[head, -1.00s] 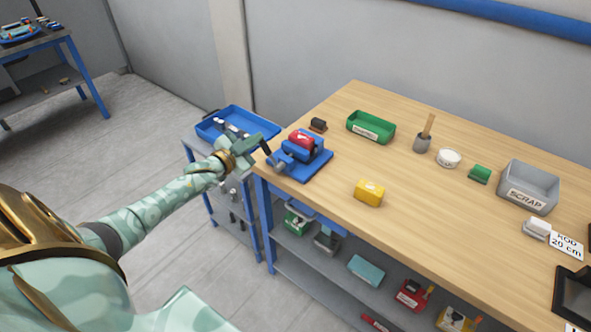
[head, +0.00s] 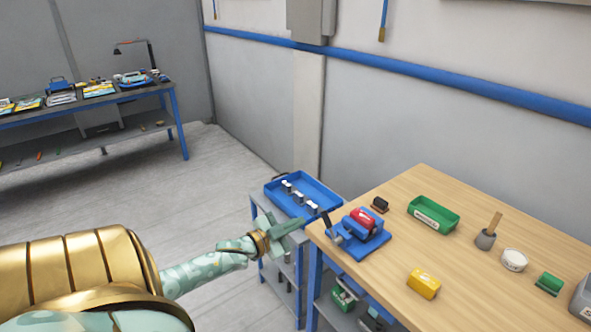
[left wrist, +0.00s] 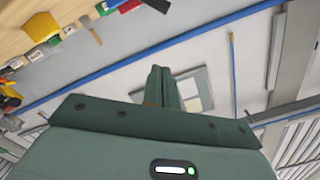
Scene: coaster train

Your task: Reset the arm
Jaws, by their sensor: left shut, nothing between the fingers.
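My left gripper (head: 300,222) is near the left end of the wooden workbench (head: 440,215), in front of the blue tray as seen in the head view. Its fingers also show in the left wrist view (left wrist: 163,90), closed together with nothing between them. My left arm reaches in from the lower left of the head view. My right gripper is in neither view.
A blue vise (head: 360,240) with a red part stands on the bench's left corner. A blue tray (head: 318,190) with several pale pieces sits on a cart. A green bin (head: 434,215) and a yellow block (head: 424,283) are on the bench. Open floor lies left.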

